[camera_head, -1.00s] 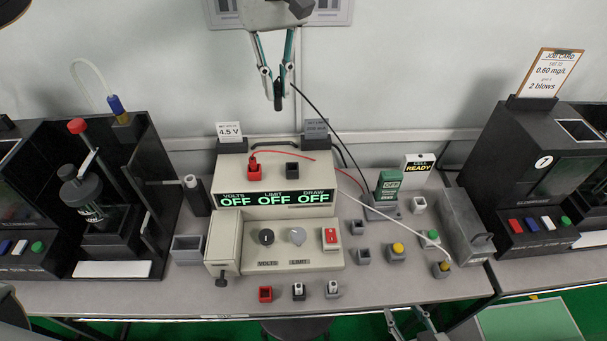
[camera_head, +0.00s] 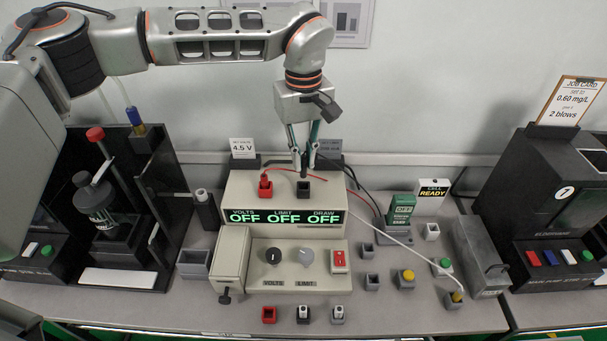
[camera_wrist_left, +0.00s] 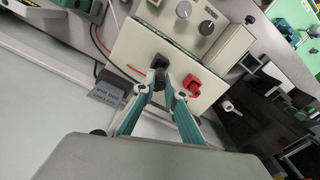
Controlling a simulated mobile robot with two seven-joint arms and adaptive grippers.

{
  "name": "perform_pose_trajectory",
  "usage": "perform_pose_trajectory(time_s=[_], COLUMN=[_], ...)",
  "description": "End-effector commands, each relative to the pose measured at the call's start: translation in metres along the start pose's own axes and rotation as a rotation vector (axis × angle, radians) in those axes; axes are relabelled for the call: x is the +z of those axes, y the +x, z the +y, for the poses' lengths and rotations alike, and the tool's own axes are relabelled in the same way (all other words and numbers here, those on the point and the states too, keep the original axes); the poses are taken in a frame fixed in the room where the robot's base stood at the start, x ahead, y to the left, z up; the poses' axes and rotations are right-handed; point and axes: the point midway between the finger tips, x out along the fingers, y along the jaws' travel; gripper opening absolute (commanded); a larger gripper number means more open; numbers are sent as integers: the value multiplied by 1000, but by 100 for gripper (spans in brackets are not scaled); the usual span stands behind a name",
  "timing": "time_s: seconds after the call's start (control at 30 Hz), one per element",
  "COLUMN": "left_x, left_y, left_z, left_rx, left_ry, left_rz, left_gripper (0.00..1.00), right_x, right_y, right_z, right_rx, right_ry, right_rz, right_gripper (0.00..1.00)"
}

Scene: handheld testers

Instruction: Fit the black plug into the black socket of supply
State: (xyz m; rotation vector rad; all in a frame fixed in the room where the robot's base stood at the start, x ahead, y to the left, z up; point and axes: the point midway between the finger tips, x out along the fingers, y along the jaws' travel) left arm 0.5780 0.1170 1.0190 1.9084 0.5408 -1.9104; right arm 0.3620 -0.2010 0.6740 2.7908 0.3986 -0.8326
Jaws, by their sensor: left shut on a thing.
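The supply is a beige box (camera_head: 240,200) with displays reading OFF. Its black socket (camera_head: 304,188) is on the upper part, right of the red socket (camera_head: 265,187), which has a red plug and lead in it. My left gripper (camera_head: 303,165) is shut on the black plug, just above the black socket in the head view. My right gripper is not in view.
The red lead runs across the supply's top near the plug. Two cards, one reading 4.5 V (camera_head: 242,148), stand behind the supply. A green meter (camera_head: 401,208) and several small holders are to the right. A dark tester (camera_head: 540,190) stands far right.

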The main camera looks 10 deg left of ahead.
Motion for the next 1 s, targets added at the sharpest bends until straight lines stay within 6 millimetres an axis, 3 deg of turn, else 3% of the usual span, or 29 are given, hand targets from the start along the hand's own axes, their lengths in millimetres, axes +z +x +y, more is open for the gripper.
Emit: perform_pose_trajectory(time_s=[0.27,0.5,0.9,0.93,1.0], left_x=[0,0,0,0,0], left_y=[20,52,57,58,57], left_z=[0,0,0,0,0], left_rx=[0,0,0,0,0], left_ry=[0,0,0,0,0], left_rz=[0,-1,0,0,0], left_gripper=[0,0,0,14,28], right_x=[-1,-6,-6,-5,-5], right_y=[0,-2,-1,-1,-1], right_z=[1,2,2,2,2], right_rx=[1,2,3,3,2], right_ry=[0,-1,-1,-1,-1], right_rz=[1,7,8,7,6], right_gripper=[40,40,40,40,40])
